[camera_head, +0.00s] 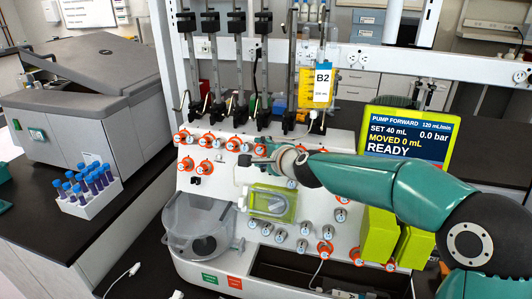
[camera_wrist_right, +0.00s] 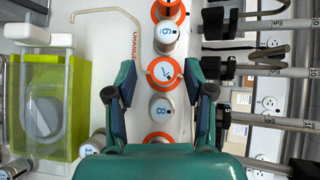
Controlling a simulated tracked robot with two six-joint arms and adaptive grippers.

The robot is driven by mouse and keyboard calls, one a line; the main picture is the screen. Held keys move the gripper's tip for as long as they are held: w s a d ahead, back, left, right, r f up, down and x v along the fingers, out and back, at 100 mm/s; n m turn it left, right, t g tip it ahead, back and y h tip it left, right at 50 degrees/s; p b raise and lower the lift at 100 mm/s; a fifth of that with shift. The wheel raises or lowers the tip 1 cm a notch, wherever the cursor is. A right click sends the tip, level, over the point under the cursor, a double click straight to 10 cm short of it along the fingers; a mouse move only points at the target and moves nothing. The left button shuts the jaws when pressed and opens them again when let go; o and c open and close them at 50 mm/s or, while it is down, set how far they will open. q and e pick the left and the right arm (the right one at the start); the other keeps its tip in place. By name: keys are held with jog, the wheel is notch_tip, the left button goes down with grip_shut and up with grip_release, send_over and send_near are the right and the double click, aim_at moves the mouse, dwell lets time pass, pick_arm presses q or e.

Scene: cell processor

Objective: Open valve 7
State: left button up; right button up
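Valve 7 (camera_wrist_right: 164,73) is a pale round knob with an orange ring, seen face-on in the right wrist view. My right gripper (camera_wrist_right: 160,80) is open, with one finger to each side of valve 7 and clear gaps between; I see no contact. In the head view the right gripper (camera_head: 257,162) is at the upper middle of the white valve panel (camera_head: 222,262), where it hides part of the knobs behind it. Small teal pieces at the far left edge of the head view may be my left gripper (camera_head: 4,206), cut off by the frame.
Valve 6 (camera_wrist_right: 166,36) and valve 8 (camera_wrist_right: 161,108) sit close to either side of valve 7. A lime-green pump housing (camera_head: 271,203) is below the gripper. The pump screen (camera_head: 407,139) reads READY. A tube rack (camera_head: 92,204) stands at left.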

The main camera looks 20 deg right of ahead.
jog(key=shift+d, duration=0.15)
jog(key=shift+s+r, duration=0.35)
jog(key=shift+s, duration=0.25)
jog(key=v, duration=1)
jog(key=shift+s, duration=0.35)
jog(key=shift+d, duration=0.1)
jog(key=shift+f, duration=0.1)
